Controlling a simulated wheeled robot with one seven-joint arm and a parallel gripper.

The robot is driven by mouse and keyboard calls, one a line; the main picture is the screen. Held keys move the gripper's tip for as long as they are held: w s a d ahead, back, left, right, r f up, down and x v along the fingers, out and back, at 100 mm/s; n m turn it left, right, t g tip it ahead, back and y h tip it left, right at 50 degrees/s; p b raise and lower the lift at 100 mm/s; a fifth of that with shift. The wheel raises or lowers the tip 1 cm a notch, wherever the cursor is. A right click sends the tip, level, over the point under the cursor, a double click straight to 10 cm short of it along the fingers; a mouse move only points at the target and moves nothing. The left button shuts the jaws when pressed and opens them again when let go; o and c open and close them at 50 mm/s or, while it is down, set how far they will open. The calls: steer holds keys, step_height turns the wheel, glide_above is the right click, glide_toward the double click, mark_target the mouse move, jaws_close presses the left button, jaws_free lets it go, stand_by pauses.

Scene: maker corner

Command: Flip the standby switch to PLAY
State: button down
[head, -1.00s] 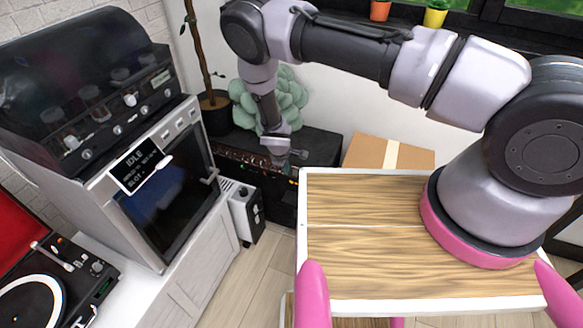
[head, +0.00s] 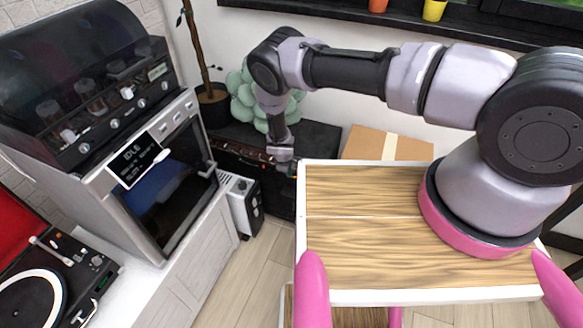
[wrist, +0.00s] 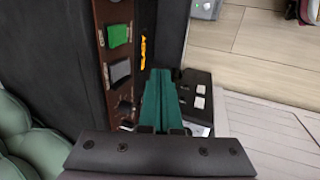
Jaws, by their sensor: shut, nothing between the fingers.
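The black amplifier-like cabinet (head: 317,145) stands against the back wall in the head view, with a reddish-brown control strip (head: 232,151) along its front. In the wrist view the strip runs down the left, with a green rocker switch (wrist: 118,35) and a grey rocker switch (wrist: 119,71) on it. Its labels are too small to read, so I cannot tell which switch is standby or its position. My gripper (wrist: 158,88) has teal fingers, shut and empty, just right of the strip, pointing past the grey switch. In the head view my gripper (head: 281,160) is in front of the cabinet, hiding part of it.
A white-and-black box (head: 243,205) stands on the floor left of the cabinet. A cardboard box (head: 388,146) is to its right. A grey oven-like machine (head: 165,185) and turntable (head: 40,290) are at left.

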mark_target(294, 165)
steer(key=shift+w+d, duration=0.25)
steer(key=shift+w, duration=0.55)
steer(key=shift+w+d, duration=0.25)
steer(key=shift+w, duration=0.55)
steer(key=shift+w+d+f, duration=0.1)
steer(key=shift+w+f, duration=0.05)
steer(key=shift+w, duration=0.05)
steer(key=shift+r, duration=0.85)
